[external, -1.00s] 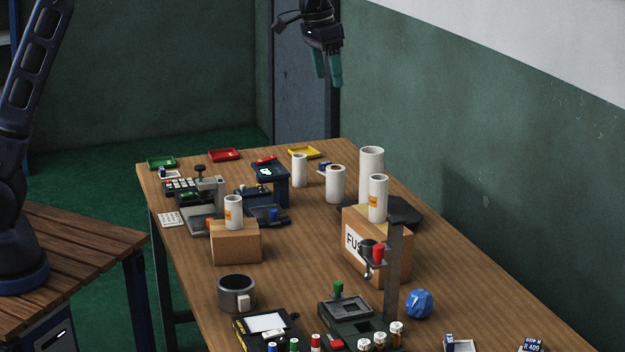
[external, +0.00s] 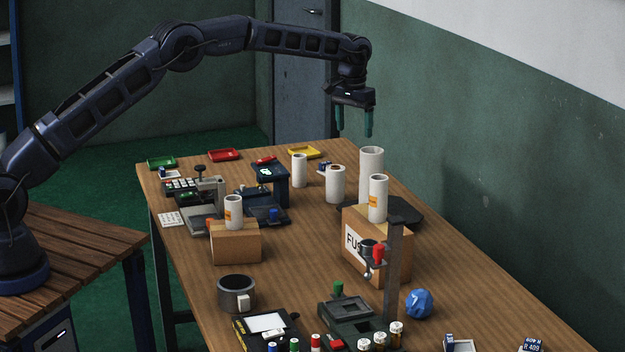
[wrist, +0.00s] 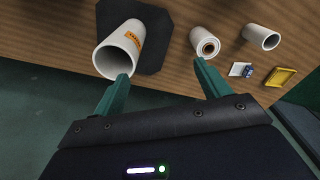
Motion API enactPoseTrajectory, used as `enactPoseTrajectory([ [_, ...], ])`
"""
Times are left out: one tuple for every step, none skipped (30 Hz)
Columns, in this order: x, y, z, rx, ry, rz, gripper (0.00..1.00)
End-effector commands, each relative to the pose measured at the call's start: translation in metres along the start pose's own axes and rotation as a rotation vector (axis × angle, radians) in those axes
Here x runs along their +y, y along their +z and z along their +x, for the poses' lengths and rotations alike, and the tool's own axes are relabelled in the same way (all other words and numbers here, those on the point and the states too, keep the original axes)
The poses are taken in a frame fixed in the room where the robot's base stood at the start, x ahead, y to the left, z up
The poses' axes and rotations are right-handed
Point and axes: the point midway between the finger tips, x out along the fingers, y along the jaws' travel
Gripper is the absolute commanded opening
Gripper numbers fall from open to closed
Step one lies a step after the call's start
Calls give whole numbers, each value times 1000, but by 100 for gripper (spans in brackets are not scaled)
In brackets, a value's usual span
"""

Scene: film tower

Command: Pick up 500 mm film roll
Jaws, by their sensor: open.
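Several white film rolls stand on the table; I cannot read which is 500 mm. The tallest (external: 371,160) stands on a black mat at the right and shows an orange label in the wrist view (wrist: 120,46). A shorter roll with a thick wall (external: 335,184) and a thinner roll (external: 299,170) stand left of it. Two labelled rolls stand on cardboard boxes, one at right (external: 378,199) and one at left (external: 233,212). My gripper (external: 354,133) is open and empty, pointing down above the table's far end. In the wrist view, the tall roll is by my left finger.
The black mat (wrist: 157,55) lies under the tall roll. A yellow tray (external: 304,153) and a red tray (external: 224,155) lie at the far edge. A dark upright post (external: 393,270) stands before the right box (external: 399,255). A blue crumpled ball (external: 419,303) lies at right.

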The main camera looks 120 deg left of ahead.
Motion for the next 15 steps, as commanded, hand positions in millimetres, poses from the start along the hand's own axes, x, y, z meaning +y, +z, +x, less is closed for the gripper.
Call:
enactPoseTrajectory([
  [-17,-11,18,-8,-3,-24,75],
  [-26,-16,26,-11,-4,-36,75],
  [-38,-22,38,-15,-6,-52,75],
  [-46,-27,46,-19,-7,-63,75],
  [-54,-31,53,-21,-7,-75,75],
  [-65,-36,63,-25,-9,-89,75],
  [-71,-39,69,-26,-9,-98,75],
  [-78,-42,76,-29,-10,-107,75],
  [-86,-45,82,-31,-11,-118,75],
  [-91,-47,87,-33,-11,-124,75],
  [-95,-48,91,-35,-12,-129,75],
  [-99,-50,95,-36,-12,-135,75],
  [-101,-50,97,-37,-12,-138,75],
  [-103,-51,98,-37,-13,-141,75],
  [-105,-52,101,-38,-13,-143,75],
])
